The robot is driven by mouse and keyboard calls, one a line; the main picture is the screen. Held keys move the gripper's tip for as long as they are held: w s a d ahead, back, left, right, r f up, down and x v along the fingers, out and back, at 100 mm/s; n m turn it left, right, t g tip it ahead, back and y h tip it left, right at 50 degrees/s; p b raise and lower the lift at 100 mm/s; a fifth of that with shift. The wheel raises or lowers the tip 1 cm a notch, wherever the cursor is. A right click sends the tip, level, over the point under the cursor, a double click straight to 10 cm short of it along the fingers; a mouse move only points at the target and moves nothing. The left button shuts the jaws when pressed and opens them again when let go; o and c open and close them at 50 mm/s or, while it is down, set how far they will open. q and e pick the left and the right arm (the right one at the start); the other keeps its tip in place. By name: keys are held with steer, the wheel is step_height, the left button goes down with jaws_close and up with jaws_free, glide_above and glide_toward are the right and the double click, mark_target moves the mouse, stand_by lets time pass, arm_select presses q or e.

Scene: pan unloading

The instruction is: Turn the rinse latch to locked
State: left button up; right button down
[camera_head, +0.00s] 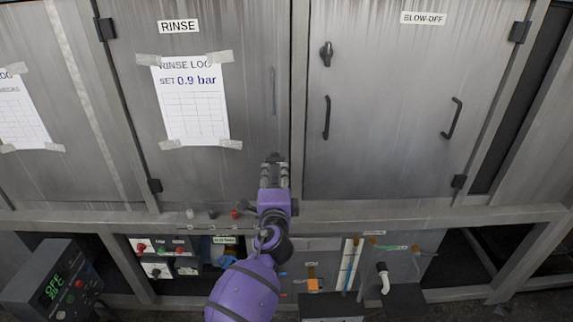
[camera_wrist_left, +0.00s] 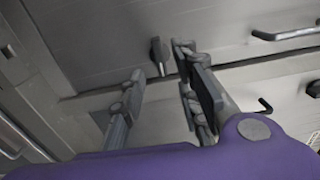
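The rinse door (camera_head: 245,120), a grey panel under a RINSE label (camera_head: 178,26), fills the middle left of the head view. Its dark latch (camera_head: 275,157) sits at the lower right of the door, just beyond my left gripper (camera_head: 274,171), which hides part of it. In the left wrist view the latch (camera_wrist_left: 157,55) is a small dark lever between the lines of the two fingers. My left gripper (camera_wrist_left: 160,65) is open there, and I see no clear contact with the latch. I cannot tell the latch's lock state. My right gripper is not in view.
The blow-off door (camera_head: 390,100) on the right has its own dark latch (camera_head: 326,54) and two bar handles. A taped rinse log (camera_head: 195,105) hangs on the rinse door. A control box (camera_head: 50,285) stands at lower left. Small knobs (camera_head: 212,213) line the ledge beside my arm.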

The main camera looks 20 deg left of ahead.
mark_target(275, 163)
arm_select(q)
steer(key=x, duration=0.6)
steer(key=shift+w+a+f, duration=0.1)
steer(key=shift+w+a, duration=0.05)
steer(key=shift+w, duration=0.1)
jaws_close()
